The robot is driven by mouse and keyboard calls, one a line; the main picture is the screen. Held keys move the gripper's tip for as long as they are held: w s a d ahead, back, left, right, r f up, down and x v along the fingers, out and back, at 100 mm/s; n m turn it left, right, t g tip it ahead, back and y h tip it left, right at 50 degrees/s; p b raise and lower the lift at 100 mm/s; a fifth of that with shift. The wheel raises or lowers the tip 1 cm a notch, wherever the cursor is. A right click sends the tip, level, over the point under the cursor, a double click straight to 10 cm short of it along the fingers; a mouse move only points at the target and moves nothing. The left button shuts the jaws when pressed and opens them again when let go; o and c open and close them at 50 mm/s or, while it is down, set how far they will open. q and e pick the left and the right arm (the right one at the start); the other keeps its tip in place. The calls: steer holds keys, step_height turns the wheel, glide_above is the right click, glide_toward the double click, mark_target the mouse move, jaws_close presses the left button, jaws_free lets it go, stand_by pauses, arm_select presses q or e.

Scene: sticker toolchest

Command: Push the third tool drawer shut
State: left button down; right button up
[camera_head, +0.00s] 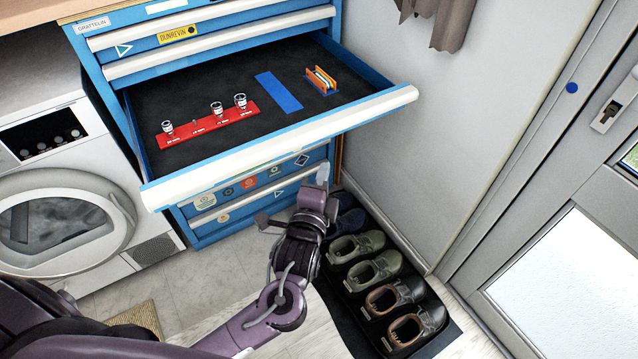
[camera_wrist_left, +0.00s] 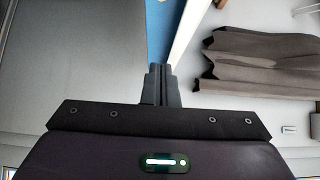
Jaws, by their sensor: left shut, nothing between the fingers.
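The blue tool chest (camera_head: 85,50) has one drawer pulled far out, with a white front edge (camera_head: 290,138) and a dark liner (camera_head: 215,92). In it are a red rail with several sockets (camera_head: 208,126), a blue strip (camera_head: 279,92) and an orange holder (camera_head: 321,80). My left gripper (camera_head: 322,176) is shut and empty. In the head view it appears just below the drawer's front edge, right of its middle. In the left wrist view its fingers (camera_wrist_left: 160,82) point toward a blue panel and white edge (camera_wrist_left: 190,35); contact cannot be told. My right gripper is not in view.
A white washing machine (camera_head: 65,215) is at left. The wall (camera_head: 460,110) and a grey door (camera_head: 575,160) are at right. A cloth (camera_head: 440,20) hangs at the top.

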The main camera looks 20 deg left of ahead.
arm_select(q)
steer(key=w+a, duration=0.3)
steer(key=w, duration=0.4)
steer(key=shift+w+a+b, duration=0.25)
steer(key=shift+w+b, duration=0.05)
steer(key=shift+w, duration=0.1)
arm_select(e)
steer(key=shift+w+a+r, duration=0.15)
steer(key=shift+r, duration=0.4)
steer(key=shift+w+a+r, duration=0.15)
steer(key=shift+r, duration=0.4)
